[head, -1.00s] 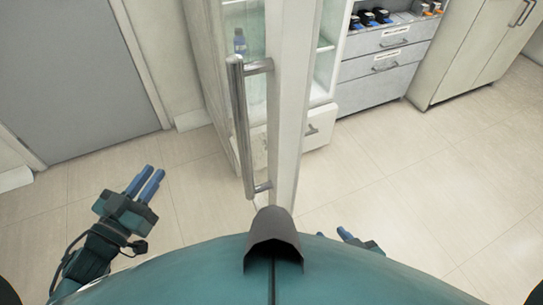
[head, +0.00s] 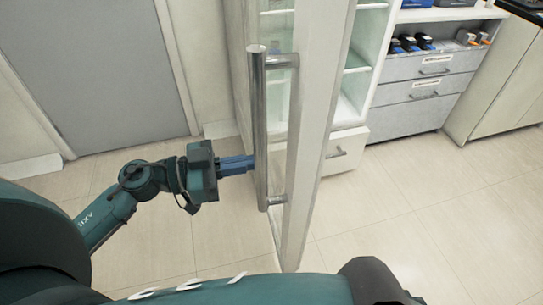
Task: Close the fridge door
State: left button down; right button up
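The fridge door (head: 312,130) stands open in the head view, seen nearly edge-on, with its glass panel on the left side. A long vertical metal handle (head: 261,120) is mounted on the door's left face. My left gripper (head: 250,164) points right, its blue fingertips at the lower half of the handle. I cannot tell whether the fingers touch the handle, or whether they are open or shut. The fridge's white shelves (head: 357,60) show to the right of the door. My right gripper is out of view.
A grey room door (head: 90,70) is at the left. The tiled floor (head: 420,215) is clear at the lower right.

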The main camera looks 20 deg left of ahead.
pick_arm(q)
jog(key=shift+x, duration=2.45)
